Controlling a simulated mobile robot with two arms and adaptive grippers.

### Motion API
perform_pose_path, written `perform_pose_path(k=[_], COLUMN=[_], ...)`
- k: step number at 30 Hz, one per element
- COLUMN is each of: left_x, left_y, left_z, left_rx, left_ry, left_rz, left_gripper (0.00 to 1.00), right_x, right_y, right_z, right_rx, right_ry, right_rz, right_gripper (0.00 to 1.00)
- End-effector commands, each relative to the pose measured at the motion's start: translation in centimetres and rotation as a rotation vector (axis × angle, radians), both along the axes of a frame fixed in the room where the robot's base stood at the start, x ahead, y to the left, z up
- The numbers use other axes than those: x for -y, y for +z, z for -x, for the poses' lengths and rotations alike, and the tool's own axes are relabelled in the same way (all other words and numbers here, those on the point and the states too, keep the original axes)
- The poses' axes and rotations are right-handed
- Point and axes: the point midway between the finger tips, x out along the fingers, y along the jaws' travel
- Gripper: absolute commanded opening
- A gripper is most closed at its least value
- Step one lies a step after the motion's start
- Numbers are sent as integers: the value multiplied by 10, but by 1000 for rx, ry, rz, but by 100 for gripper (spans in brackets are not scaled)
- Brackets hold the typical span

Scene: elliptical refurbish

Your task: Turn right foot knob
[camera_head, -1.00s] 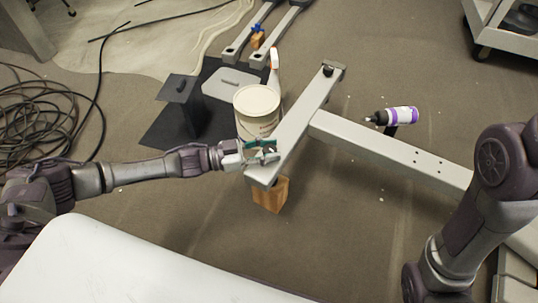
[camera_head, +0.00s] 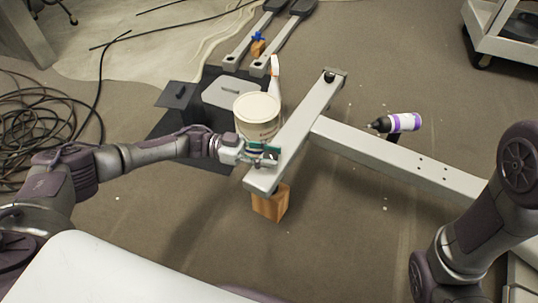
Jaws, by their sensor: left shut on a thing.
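A grey metal T-shaped frame (camera_head: 400,160) lies across the floor, its crossbar (camera_head: 305,118) running from near to far. A dark round knob (camera_head: 329,76) shows at the crossbar's far end. My left gripper (camera_head: 262,155) is at the left side of the crossbar's near end, shut on what seems to be the foot knob there. The fingers hide most of that knob. My right arm (camera_head: 485,215) shows at the right, but its gripper is out of view.
A wooden block (camera_head: 271,203) stands under the crossbar's near end. A white tub (camera_head: 256,117) and a white bottle (camera_head: 275,75) stand close behind my left gripper. Coiled cables (camera_head: 40,125) lie at left.

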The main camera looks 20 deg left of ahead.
Motion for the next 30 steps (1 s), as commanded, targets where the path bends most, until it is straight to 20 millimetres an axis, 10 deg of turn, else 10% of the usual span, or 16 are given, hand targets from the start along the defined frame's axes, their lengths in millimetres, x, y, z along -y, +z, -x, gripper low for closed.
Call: perform_pose_path(k=[6, 7, 12, 23, 30], left_x=[2, 2, 2, -5, -47], left_y=[2, 2, 2, 1, 0], left_z=[0, 0, 0, 0, 3], left_rx=[2, 2, 1, 1, 0], left_ry=[-3, -3, -2, 1, 5], left_rz=[6, 6, 5, 2, 0], left_gripper=[4, 40, 65, 65, 65], right_x=[0, 0, 0, 0, 0], right_y=[0, 0, 0, 0, 0], right_z=[0, 0, -1, -3, -2], right_rx=[-2, -2, -2, -9, -6], right_ry=[0, 0, 0, 0, 0], right_rz=[0, 0, 0, -4, -2], right_gripper=[40, 40, 40, 40, 40])
